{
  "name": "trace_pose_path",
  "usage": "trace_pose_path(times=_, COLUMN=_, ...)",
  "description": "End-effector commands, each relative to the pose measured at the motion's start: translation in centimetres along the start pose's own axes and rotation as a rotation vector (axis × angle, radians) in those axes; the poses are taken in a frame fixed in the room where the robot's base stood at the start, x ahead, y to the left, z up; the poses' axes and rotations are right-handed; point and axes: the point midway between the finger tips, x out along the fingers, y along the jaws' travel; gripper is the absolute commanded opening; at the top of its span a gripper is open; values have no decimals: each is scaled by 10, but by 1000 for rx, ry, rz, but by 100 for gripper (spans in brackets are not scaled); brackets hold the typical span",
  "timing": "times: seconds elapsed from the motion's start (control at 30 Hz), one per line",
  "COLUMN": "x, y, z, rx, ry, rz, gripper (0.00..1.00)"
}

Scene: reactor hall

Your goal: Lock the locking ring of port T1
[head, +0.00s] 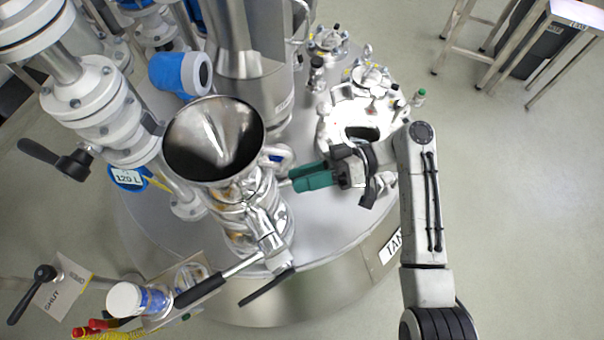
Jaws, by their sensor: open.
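A polished steel funnel (213,130) stands on a stacked steel port assembly (250,205) on the round tank top. Ring-shaped parts of this assembly show below the funnel, but no T1 label is readable, and I cannot tell which part is the locking ring. My gripper (292,179), with green fingers, is open and just right of the assembly. Its fingertips point left towards the assembly; whether they touch it is unclear. A bar with a black grip (200,291) extends to the lower left from the assembly.
A steel vessel (247,60) rises behind the funnel. White flanged pipes (92,103) and a blue-capped fitting (180,73) crowd the left. A bench (576,12) stands at the upper right; the right floor is clear.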

Motion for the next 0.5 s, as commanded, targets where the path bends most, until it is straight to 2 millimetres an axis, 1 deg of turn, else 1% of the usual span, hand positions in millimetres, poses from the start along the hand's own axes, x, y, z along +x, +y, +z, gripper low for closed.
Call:
trace_pose_path(times=0.1, x=6, y=0, z=0, rx=0, ry=0, rz=1, gripper=41)
trace_pose_path(times=0.37, x=7, y=0, z=0, rx=0, ry=0, rz=1, gripper=41)
trace_pose_path(times=0.5, x=7, y=0, z=0, rx=0, ry=0, rz=1, gripper=30)
